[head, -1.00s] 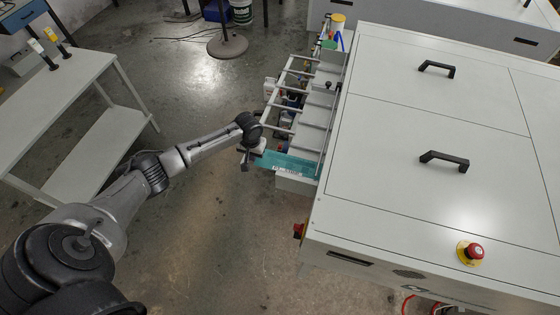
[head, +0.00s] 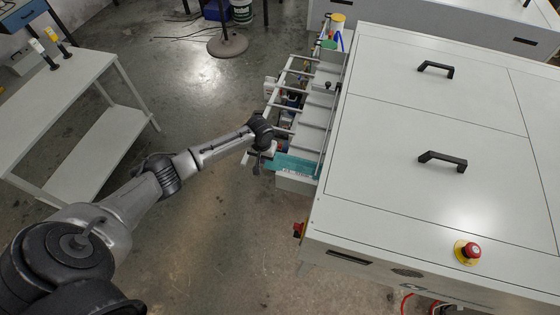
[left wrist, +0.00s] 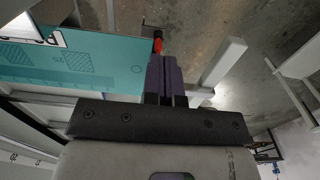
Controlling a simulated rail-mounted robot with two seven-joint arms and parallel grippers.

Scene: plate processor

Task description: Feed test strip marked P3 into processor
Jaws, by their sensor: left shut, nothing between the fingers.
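The teal test strip (head: 285,162) lies flat on the infeed at the near end of the processor's (head: 330,210) left side. Its inner end reaches the machine's edge. A white label with dark print shows on it, too small to read in the head view. In the left wrist view the strip (left wrist: 95,65) fills the upper left, with its printed label cut off by the frame. My left gripper (head: 256,168) is at the strip's outer end, shut and empty. In the left wrist view its closed fingers (left wrist: 166,72) are right beside the strip's end; contact is unclear. My right gripper is out of view.
Rails and rollers of the infeed (head: 285,105) run along the processor's left side. A red emergency button (head: 473,251) sits on its near right top. A grey table (head: 60,95) stands at the left. Open floor lies between table and processor.

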